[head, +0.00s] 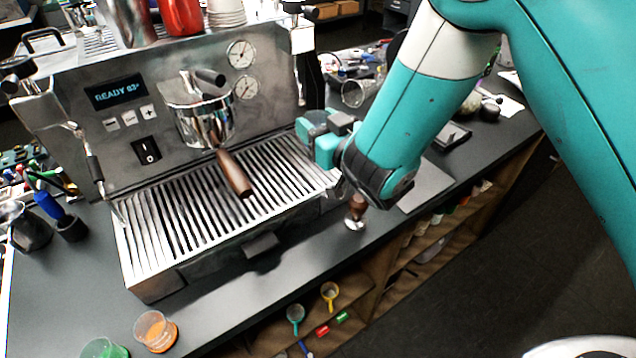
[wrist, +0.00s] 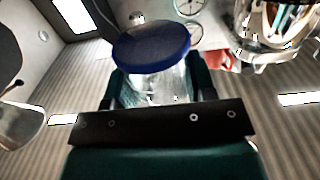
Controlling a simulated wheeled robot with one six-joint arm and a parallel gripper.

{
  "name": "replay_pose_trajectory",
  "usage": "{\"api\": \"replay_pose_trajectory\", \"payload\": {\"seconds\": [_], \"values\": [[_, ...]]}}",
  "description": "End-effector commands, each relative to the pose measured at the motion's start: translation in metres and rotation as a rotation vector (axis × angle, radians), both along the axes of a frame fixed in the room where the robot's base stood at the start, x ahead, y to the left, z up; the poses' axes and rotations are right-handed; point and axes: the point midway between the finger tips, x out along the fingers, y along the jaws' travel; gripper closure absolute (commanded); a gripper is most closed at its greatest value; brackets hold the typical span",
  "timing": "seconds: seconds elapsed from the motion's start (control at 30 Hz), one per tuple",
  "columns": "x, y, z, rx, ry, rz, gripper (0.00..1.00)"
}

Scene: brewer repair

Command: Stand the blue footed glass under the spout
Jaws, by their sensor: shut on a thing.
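My gripper (head: 318,138) is shut, over the right end of the brewer's slatted drip tray (head: 165,232). In the wrist view its teal fingers stand on both sides of a clear glass (wrist: 165,85) with a blue disc (wrist: 152,46) at its far end. In the head view I cannot make out this glass; my gripper and arm seem to hide it. The brewer's chrome brew head (head: 205,115) with a wooden handle (head: 234,173) hangs above the tray, left of my gripper. The spout itself is not clear.
The tray under the brew head is bare. A steam wand (head: 93,165) hangs at its left. A wooden-handled tamper (head: 356,212) stands on the counter below my arm. Orange (head: 156,331) and green (head: 104,347) cups stand at the front left. Cups and pitchers top the brewer.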

Motion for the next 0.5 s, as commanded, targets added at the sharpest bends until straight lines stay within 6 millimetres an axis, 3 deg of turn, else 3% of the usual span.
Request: {"api": "replay_pose_trajectory", "payload": {"seconds": [0.03,0.1,0.5], "values": [[0.0,0.0,-0.022,0.001,-0.001,-0.001,0.78],[0.0,-0.001,-0.035,0.001,0.0,-0.001,0.78],[0.0,0.0,-0.074,0.001,-0.001,-0.001,0.78]]}}
